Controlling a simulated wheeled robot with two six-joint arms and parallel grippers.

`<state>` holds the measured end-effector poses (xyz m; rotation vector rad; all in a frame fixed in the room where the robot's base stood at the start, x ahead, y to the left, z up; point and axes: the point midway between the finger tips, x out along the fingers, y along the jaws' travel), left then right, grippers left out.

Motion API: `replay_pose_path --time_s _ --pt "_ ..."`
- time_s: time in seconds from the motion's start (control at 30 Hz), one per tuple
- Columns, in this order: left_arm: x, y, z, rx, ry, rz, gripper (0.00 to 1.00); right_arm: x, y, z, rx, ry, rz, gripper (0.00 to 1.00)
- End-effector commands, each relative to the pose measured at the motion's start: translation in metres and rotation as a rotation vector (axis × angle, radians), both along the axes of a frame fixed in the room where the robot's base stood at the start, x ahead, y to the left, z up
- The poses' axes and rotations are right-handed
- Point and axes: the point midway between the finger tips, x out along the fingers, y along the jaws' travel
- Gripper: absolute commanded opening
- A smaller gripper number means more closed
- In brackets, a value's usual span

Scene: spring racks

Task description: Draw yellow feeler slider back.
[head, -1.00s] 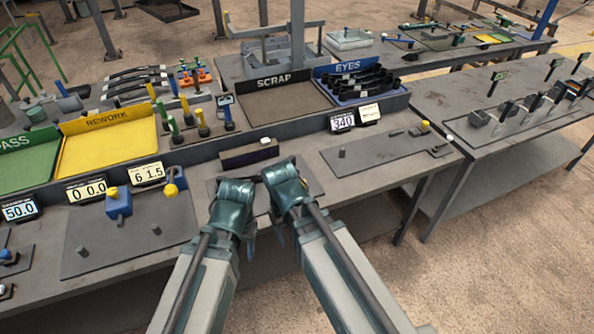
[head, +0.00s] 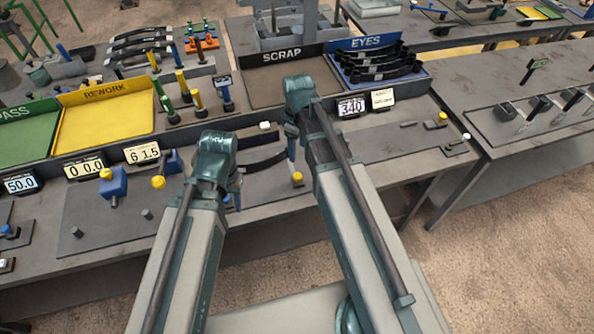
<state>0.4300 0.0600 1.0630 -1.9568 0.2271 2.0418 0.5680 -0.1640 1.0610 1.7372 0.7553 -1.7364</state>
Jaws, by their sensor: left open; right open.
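Several yellow knobs show in the head view, and I cannot tell which is the feeler slider. One small yellow knob (head: 297,178) sits on the bench just below my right gripper (head: 291,153). Another yellow knob (head: 159,182) is left of my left gripper (head: 235,198), and a third yellow knob (head: 443,116) is at the right end of the bench. A blue block (head: 114,185) with a yellow knob stands further left. A dark curved strip (head: 264,161) lies between my two grippers. Both grippers are open; their fingertips are small and partly hidden by my wrists.
Behind the work strip are a yellow REWORK tray (head: 105,128), a SCRAP tray (head: 290,85) and a blue EYES tray (head: 395,90) holding dark strips. Number displays (head: 352,107) stand along the ledge. Pegs rise from the left plate.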

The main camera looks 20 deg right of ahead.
Motion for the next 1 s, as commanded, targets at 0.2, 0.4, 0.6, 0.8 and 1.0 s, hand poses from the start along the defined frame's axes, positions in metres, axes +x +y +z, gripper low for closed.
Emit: replay_pose_path --time_s 0.2,0.4,0.6,0.8,1.0 --pt "0.0 0.0 -0.022 0.001 0.0 -0.004 0.5 0.0 0.0 -0.022 0.0 0.0 0.0 0.69" --pt "0.0 0.0 -0.049 0.001 0.0 -0.005 0.5 0.0 0.0 -0.049 0.0 0.0 -0.001 0.69" --pt "0.0 0.0 -0.078 0.001 0.0 -0.003 0.5 0.0 0.0 -0.078 0.0 0.0 -0.001 0.69" --pt "0.0 0.0 -0.106 0.001 0.0 -0.003 0.5 0.0 0.0 -0.106 0.0 0.0 -0.001 0.69" --pt "0.0 0.0 -0.129 0.001 0.0 -0.002 0.5 0.0 0.0 -0.13 0.0 0.0 -0.001 0.69"
